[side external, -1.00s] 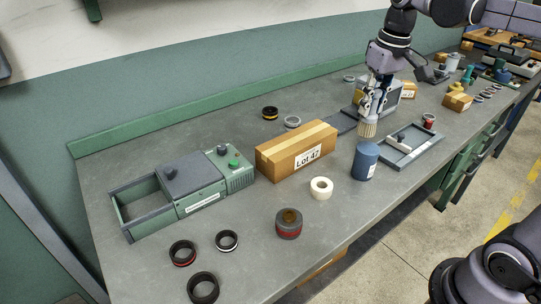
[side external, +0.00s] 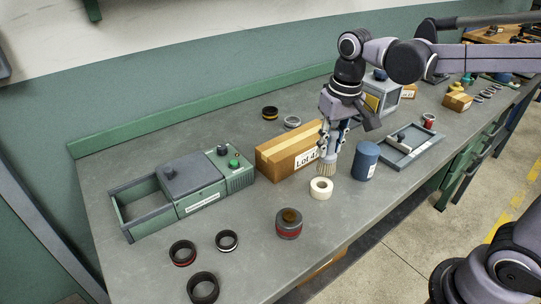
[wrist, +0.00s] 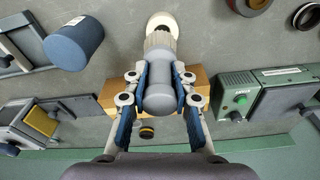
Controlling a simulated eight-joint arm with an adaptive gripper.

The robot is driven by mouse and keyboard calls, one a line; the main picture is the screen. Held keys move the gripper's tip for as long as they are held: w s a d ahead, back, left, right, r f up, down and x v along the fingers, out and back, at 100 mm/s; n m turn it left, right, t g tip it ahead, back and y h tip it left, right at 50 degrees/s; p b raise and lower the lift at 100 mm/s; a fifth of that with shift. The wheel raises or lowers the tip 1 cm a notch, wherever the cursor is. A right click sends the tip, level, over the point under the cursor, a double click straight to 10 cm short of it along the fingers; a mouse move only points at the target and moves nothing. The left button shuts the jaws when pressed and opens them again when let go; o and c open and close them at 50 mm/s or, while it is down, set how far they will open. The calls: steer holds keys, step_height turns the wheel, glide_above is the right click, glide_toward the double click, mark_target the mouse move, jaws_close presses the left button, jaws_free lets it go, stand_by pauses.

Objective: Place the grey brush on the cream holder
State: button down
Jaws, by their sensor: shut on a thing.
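My gripper (side external: 333,146) is shut on the grey brush, with its blue-padded fingers on both sides of the rounded grey handle (wrist: 159,92). The brush hangs roughly upright with its pale bristles (side external: 326,169) pointing down. The cream holder (side external: 321,188) is a short ring with an open centre on the bench. In the side view the bristle end is just above and slightly right of the holder; I cannot tell whether they touch. In the wrist view the holder (wrist: 160,20) shows just beyond the bristles, partly hidden by them.
The Lot 42 box (side external: 285,154) stands close behind the brush. A blue cylinder (side external: 365,161) stands close to the right. A grey tray (side external: 412,148) lies farther right. A dark cup with a red band (side external: 289,224) stands in front left. The green grinder (side external: 190,182) is at left.

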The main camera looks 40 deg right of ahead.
mark_target(326, 158)
steer(key=shift+w+a+f, duration=0.1)
steer(key=shift+a+f, duration=0.1)
steer(key=shift+f, duration=1.9)
steer(key=shift+f, duration=0.2)
steer(key=c, duration=1.1)
jaws_free()
steer(key=shift+r, duration=0.1)
